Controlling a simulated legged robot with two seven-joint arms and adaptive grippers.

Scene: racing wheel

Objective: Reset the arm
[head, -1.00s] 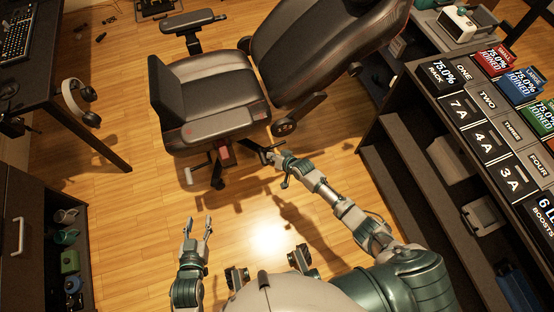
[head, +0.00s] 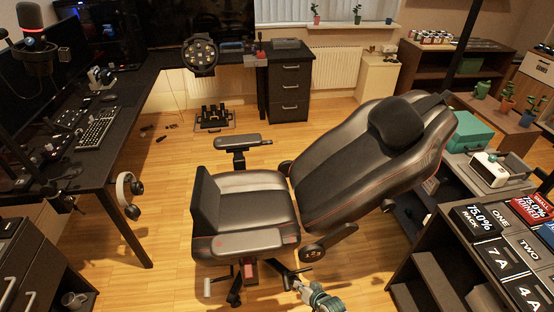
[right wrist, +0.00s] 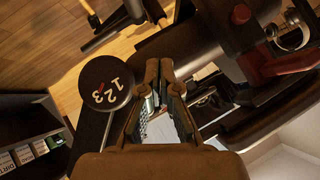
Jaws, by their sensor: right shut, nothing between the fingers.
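A black gaming chair with red trim stands in the middle of the head view. Its seat (head: 250,205) is level, and its backrest (head: 355,160) leans far back to the right. A black armrest (head: 242,142) is on its far side. My right gripper (head: 297,285) is low beside the chair base at the bottom of the head view. In the right wrist view it (right wrist: 162,100) is shut and empty under the chair. A round black knob marked 1 2 3 (right wrist: 105,83) is left of its fingers, and a red part (right wrist: 288,62) is to the right. My left gripper is out of view.
A dark desk (head: 120,185) with a keyboard (head: 98,128) and hanging headphones (head: 128,190) stands left. A pedal set (head: 214,117) lies on the floor behind the chair. A dark shelf unit (head: 425,275) stands close on the right.

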